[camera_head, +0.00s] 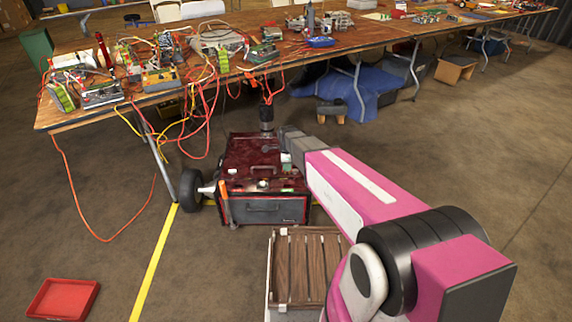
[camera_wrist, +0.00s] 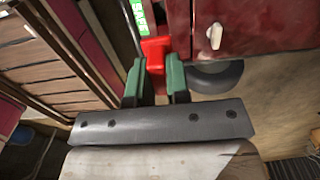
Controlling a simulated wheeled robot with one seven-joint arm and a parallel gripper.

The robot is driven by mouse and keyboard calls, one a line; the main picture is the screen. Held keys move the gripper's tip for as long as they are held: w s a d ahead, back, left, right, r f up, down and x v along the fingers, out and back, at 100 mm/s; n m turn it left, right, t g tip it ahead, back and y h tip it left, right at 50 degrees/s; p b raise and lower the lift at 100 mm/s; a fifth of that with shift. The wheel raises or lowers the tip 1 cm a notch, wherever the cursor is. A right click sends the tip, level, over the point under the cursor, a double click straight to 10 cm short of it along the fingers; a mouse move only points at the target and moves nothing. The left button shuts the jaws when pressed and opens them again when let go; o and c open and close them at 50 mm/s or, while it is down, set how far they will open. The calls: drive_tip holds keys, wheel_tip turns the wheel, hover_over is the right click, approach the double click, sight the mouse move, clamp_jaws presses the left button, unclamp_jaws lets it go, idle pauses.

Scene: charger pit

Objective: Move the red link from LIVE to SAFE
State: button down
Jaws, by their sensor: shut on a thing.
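My gripper (camera_wrist: 159,75) has two green fingertips, shut on the red link (camera_wrist: 155,47) in the wrist view. The link stands between and just beyond the fingertips, close to the dark red cart's side (camera_wrist: 255,25). A green label with white marks (camera_wrist: 145,14) lies just above the link; I cannot read it. I cannot tell whether the link is seated or free, and no LIVE label is readable. In the head view my arm reaches to the top of the dark red cart (camera_head: 262,207); the fingertips and link are too small to make out there.
A long cluttered table (camera_head: 57,122) with hanging red and yellow cables stands behind the cart. A slatted wooden crate (camera_head: 305,265) stands in front of it. A red tray (camera_head: 62,300) lies at lower left. A black wheel (camera_head: 190,190) is at the cart's left. Floor at right is clear.

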drive_tip(key=shift+f, duration=3.75)
drive_tip(key=shift+f, duration=1.35)
drive_tip(key=c, duration=1)
unclamp_jaws()
wheel_tip(320, 180, up, 11)
drive_tip(key=shift+f, duration=0.15)
